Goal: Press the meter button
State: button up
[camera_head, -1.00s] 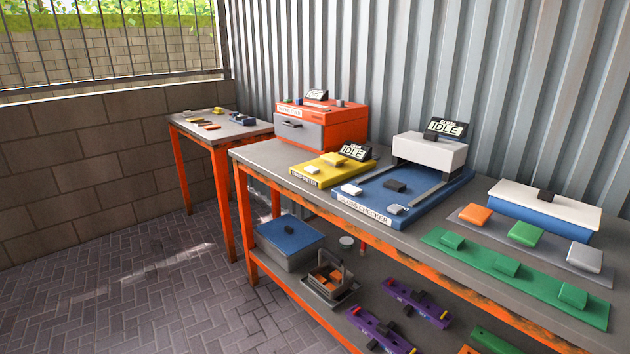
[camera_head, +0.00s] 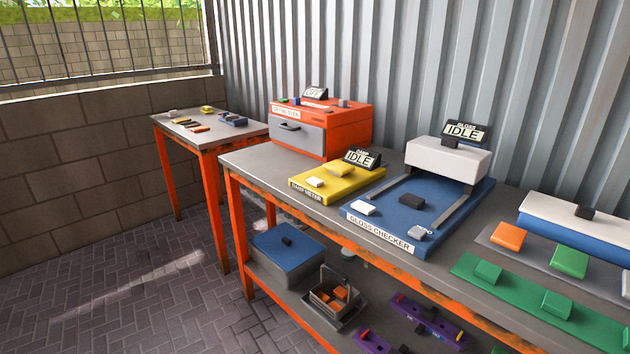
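The yellow damp meter (camera_head: 341,187) lies flat near the front edge of the workbench, with a name label on its front. A small white block (camera_head: 315,182) and a raised yellow block (camera_head: 338,171) sit on it. I cannot tell which of these is the button. A black display (camera_head: 361,158) at its back right reads IDLE. My gripper is not in view.
The blue gloss checker (camera_head: 385,215) stands close to the meter's right, with its own IDLE display (camera_head: 464,133). An orange oven-like box (camera_head: 345,125) is behind the meter. Green and grey boards fill the right. Paved floor (camera_head: 130,290) is open at left.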

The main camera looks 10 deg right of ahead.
aim_at(314, 181)
jog(key=i+j+z, duration=0.1)
jog(key=i+j, duration=0.5)
jog(key=i+j+z, duration=0.1)
jog(key=i+j, duration=1)
jog(key=j, duration=0.25)
jog(key=l+z, duration=0.05)
